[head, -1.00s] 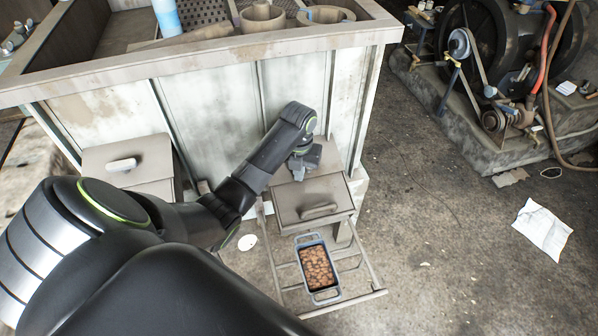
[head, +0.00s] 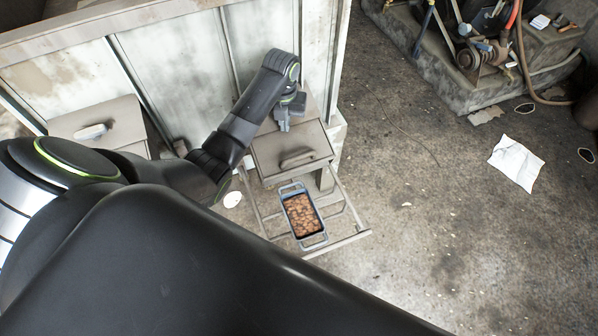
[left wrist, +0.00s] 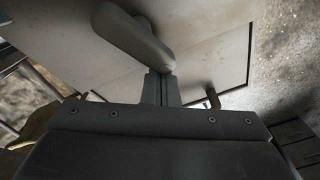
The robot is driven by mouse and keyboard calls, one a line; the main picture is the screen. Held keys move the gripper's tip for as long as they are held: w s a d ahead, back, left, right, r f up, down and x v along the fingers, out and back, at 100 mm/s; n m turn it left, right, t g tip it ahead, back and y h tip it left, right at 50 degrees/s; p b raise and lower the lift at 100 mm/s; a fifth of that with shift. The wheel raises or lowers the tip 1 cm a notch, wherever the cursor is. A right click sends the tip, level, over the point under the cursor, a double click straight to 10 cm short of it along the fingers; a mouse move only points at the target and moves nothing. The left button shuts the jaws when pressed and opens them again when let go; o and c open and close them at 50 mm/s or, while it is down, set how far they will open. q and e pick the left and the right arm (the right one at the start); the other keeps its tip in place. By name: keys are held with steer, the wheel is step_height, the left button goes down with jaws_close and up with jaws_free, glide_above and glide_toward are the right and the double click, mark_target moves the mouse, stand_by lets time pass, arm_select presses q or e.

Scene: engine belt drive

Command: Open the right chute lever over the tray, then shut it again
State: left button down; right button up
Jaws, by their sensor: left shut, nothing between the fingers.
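The right chute (head: 268,158) is a grey box with a sloping front, low on the pale panelled wall. Its lever (head: 297,159) is a short rounded bar on that front, and it looks large in the left wrist view (left wrist: 135,35). A blue-grey tray (head: 310,237) full of brown pieces stands below the chute. My left gripper (head: 284,127) is over the upper part of the chute, fingers pointing down. In the left wrist view its fingers (left wrist: 161,82) are together and empty, close by one end of the lever; I cannot tell whether they touch. My right gripper is out of view.
The tray rests on a metal frame (head: 352,239) that juts out from the wall. A second chute (head: 70,124) with its own lever is to the left. Machinery on a concrete block (head: 440,80) stands at the upper right. The floor between is mostly clear.

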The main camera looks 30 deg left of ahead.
mark_target(296, 120)
arm_select(q)
steer(key=shift+w+d+b, duration=0.15)
steer(key=shift+w+d, duration=0.15)
steer(key=shift+w, duration=0.2)
steer(key=shift+w+d+b, duration=0.15)
steer(key=shift+w+d, duration=0.1)
steer(key=shift+w, duration=0.25)
steer(key=shift+w+r+b, duration=0.15)
steer(key=shift+w+b, duration=0.25)
steer(key=shift+w, duration=0.5)
steer(key=shift+w+r, duration=0.2)
steer(key=shift+r, duration=0.1)
steer(key=shift+w+r+p, duration=0.15)
steer(key=shift+r+p, duration=0.4)
steer(key=shift+p, duration=0.1)
step_height(296, 120, up, 5)
steer(key=p, duration=0.6)
steer(key=shift+f, duration=0.25)
